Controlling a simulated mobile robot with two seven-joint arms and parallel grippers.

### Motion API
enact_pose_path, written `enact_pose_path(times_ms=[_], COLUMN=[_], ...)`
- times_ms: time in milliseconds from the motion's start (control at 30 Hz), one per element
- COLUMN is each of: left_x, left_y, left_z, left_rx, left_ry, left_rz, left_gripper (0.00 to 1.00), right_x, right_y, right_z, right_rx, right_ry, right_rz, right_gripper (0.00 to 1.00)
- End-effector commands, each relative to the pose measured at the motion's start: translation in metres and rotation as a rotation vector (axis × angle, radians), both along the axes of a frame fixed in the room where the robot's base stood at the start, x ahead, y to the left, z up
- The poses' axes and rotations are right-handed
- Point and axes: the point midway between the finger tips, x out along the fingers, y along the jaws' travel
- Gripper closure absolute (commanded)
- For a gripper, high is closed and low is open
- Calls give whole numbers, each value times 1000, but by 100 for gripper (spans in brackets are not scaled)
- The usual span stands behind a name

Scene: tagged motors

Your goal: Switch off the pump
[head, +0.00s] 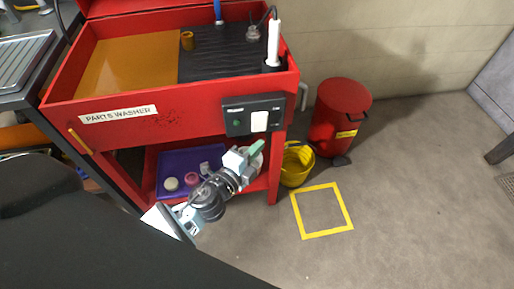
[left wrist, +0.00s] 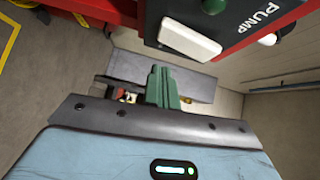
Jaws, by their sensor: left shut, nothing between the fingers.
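The pump switch box (head: 253,115) is a dark panel on the front right of the red parts washer (head: 180,119). It carries a large white rocker (head: 259,121) and a small green round light or button (head: 236,123). In the left wrist view the rocker (left wrist: 190,40) shows close up, beside the green round part (left wrist: 215,5) and the word PUMP. My left gripper (head: 257,148), with green fingertips, is just below the box in the head view. Its fingers (left wrist: 162,85) are shut and empty, apart from the rocker as far as I can see. My right gripper is out of view.
A red lidded bin (head: 338,115) and a yellow bucket (head: 297,165) stand right of the washer. A yellow floor square (head: 347,207) is empty. A purple tray (head: 167,161) with small parts lies on the lower shelf. Floor to the right is clear.

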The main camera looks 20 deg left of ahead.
Motion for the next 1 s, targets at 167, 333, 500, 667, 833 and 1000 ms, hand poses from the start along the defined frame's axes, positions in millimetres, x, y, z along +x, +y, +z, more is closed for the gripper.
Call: enact_pose_path(times_ms=[167, 333, 500, 667, 833, 1000], left_x=[-24, -54, -78, -92, -97, -97], left_y=[5, 11, 16, 19, 20, 20], left_z=[-6, -9, -12, -13, -12, -11], left_rx=[-2, 0, -2, -1, 1, 1], left_ry=[4, 3, 4, 2, -1, -1], left_rz=[-1, 0, 0, -1, 0, -1], left_gripper=[100, 100, 100, 100, 100, 100], right_x=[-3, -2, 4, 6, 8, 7], right_y=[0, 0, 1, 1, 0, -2], right_z=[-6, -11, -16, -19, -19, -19], right_rx=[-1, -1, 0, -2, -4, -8], right_ry=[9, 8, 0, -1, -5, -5], right_rz=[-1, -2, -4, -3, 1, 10], right_gripper=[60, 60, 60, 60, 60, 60])
